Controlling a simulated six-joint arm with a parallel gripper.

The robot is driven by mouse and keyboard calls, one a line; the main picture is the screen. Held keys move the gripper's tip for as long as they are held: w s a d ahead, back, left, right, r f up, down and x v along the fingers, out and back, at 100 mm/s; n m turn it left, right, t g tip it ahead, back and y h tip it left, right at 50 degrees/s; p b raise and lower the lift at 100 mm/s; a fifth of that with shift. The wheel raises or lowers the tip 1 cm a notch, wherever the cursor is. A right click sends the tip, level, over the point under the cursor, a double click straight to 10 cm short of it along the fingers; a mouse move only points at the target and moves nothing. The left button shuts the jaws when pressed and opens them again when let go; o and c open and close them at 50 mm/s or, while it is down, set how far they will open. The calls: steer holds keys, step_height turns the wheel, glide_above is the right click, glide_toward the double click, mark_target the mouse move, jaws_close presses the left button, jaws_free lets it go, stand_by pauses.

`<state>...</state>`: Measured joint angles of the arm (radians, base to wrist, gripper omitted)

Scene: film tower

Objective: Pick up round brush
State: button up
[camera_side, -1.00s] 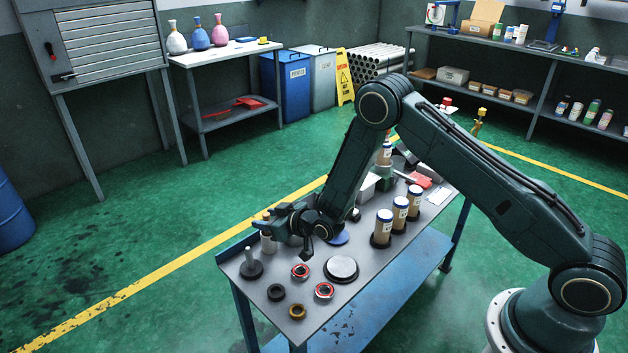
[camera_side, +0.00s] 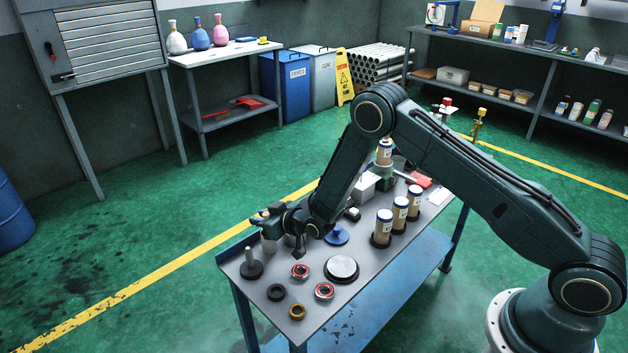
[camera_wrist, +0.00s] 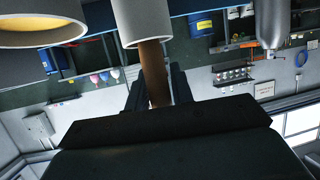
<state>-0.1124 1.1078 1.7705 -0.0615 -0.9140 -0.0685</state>
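In the side view my gripper (camera_side: 266,217) is level over the near-left end of the work table (camera_side: 240,287), pointing left. A pale upright cylinder (camera_side: 268,244) stands just below its tip, partly hidden. In the wrist view, which looks upside down, a brown shaft (camera_wrist: 156,72), perhaps the brush handle, runs from the mouth of a pale grey cylinder (camera_wrist: 141,18) to between my dark fingers. The fingers flank the shaft closely; I cannot tell whether they touch it. No bristles show.
A dark disc with a grey peg (camera_side: 252,265), several rings (camera_side: 300,271) and a round pad (camera_side: 341,268) lie near my gripper. A blue disc (camera_side: 337,235) and capped tubes (camera_side: 383,228) are to the right. A wide pale container (camera_wrist: 45,30) fills the wrist view's upper left.

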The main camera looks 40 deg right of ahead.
jaws_close()
steer(key=shift+r, duration=0.1)
step_height(320, 180, up, 20)
stand_by(0.8)
steer(key=shift+f, duration=0.2)
stand_by(0.3)
steer(key=s+d+f+n+h, duration=0.2)
steer(key=d+f, duration=0.2)
steer(key=f, duration=0.6)
steer(key=shift+d+n, duration=0.25)
steer(key=shift+n, duration=0.05)
